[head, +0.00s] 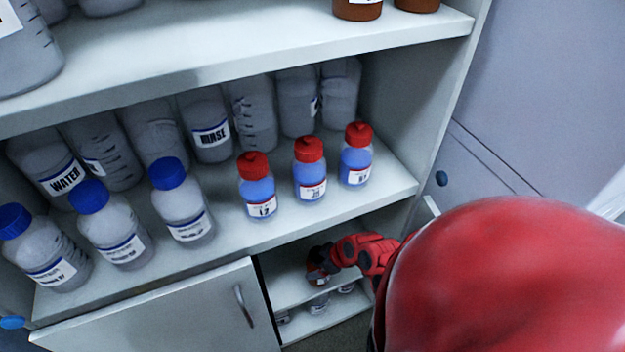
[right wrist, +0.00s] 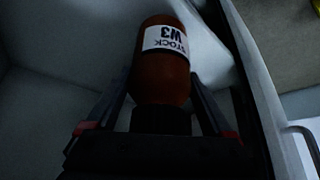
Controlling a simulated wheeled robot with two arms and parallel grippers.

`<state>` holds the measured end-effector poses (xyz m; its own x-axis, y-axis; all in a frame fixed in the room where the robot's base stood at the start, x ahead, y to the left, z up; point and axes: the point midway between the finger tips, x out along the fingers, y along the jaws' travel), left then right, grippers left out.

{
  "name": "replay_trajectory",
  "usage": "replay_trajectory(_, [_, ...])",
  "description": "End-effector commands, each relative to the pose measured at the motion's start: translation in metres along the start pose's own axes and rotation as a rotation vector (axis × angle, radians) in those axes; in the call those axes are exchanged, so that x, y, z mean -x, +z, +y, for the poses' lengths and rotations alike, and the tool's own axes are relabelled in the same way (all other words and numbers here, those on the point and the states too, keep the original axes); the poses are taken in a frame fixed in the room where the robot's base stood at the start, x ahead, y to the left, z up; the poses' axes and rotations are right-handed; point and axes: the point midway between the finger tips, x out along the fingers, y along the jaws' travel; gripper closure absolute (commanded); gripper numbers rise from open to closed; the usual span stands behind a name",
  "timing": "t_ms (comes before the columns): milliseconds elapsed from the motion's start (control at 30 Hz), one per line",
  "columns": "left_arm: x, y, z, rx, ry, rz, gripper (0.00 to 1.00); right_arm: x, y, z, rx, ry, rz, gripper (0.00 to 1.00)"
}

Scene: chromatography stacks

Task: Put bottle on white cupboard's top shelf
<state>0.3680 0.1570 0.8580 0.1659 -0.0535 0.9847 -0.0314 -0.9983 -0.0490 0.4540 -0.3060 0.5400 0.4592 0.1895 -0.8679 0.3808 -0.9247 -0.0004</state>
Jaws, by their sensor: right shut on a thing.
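My right gripper (head: 321,262) reaches into the open lower compartment of the white cupboard (head: 395,105). It is shut on a brown bottle (right wrist: 162,88) with a black cap and a white label reading "STOCK W3". In the right wrist view the fingers (right wrist: 160,112) are on either side of the bottle's cap end. In the head view only a small part of the bottle (head: 318,281) shows under the gripper. The highest shelf in view (head: 250,50) has brown bottles (head: 358,9) at its right. My left gripper is not in view.
The shelf below holds large grey bottles, blue-capped bottles (head: 184,200) and three red-capped blue bottles (head: 310,170). A cupboard door (head: 170,310) with a handle is left of the opening. More small bottles (head: 318,304) stand low inside. The upper shelf's middle front is clear.

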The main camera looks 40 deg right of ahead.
Motion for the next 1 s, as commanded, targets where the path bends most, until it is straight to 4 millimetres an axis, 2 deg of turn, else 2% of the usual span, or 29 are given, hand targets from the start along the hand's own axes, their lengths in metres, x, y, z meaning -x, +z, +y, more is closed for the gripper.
replay_trajectory(267, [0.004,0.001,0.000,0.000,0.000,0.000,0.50,-0.017,-0.030,0.024,0.004,-0.001,0.001,1.00])
replay_trajectory(400, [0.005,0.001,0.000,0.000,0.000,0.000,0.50,-0.030,-0.022,0.024,-0.002,-0.002,-0.001,1.00])
replay_trajectory(767, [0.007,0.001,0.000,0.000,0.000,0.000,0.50,-0.032,-0.021,0.024,0.000,0.000,0.001,1.00])
replay_trajectory(800, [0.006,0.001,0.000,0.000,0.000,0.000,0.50,-0.032,-0.020,0.024,0.000,0.000,0.000,0.11])
replay_trajectory(867, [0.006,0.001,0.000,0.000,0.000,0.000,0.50,-0.032,-0.021,0.024,0.000,0.000,0.000,0.00])
replay_trajectory(1000, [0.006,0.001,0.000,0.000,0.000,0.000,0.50,-0.032,-0.021,0.024,0.000,0.000,0.000,0.00])
